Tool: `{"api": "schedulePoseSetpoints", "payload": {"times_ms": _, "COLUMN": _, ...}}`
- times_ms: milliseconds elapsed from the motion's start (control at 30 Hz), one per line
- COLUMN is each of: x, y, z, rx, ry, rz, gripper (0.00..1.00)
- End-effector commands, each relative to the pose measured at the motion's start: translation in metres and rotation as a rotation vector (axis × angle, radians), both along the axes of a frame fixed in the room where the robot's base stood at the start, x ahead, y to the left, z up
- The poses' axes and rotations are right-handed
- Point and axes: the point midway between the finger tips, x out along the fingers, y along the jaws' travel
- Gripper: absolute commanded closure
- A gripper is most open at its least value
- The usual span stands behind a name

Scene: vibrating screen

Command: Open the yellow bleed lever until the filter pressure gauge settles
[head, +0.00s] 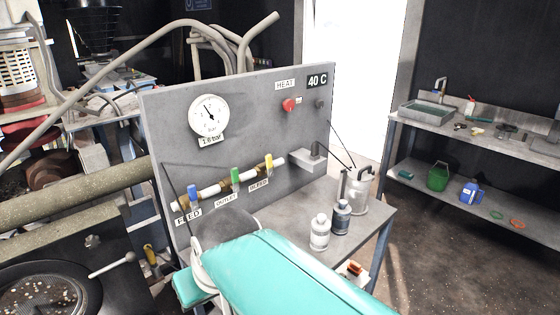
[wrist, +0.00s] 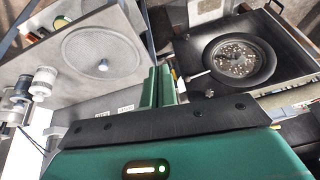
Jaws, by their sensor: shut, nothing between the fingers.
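The yellow bleed lever (head: 268,161) stands upright at the right end of a white pipe on a grey panel, above a BLEED label. The dial gauge (head: 209,115) is on the panel's upper left, with a plate below that appears to read 1.6 bar. My gripper (wrist: 159,86) shows in the wrist view as green fingers, shut and empty. It points toward the sieve area, and no lever shows near the fingertips. In the head view my teal arm fills the lower middle; the fingers cannot be made out there.
Blue (head: 193,192) and green (head: 236,176) levers stand left of the yellow one. A red knob (head: 289,105) is at upper right. Two bottles (head: 320,232) and a metal jug (head: 355,190) stand on the shelf. A round sieve pan (wrist: 240,57) lies ahead of the fingers.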

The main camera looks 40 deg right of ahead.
Motion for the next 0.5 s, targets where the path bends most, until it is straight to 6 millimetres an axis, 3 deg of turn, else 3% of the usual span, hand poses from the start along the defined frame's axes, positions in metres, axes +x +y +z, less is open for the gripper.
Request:
{"api": "schedulePoseSetpoints", "payload": {"times_ms": 333, "x": 0.050, "y": -0.012, "z": 0.006, "rx": 0.135, "ry": 0.059, "rz": -0.086, "gripper": 1.00}}
{"api": "schedulePoseSetpoints", "payload": {"times_ms": 500, "x": 0.095, "y": -0.034, "z": 0.006, "rx": 0.267, "ry": 0.080, "rz": -0.150, "gripper": 1.00}}
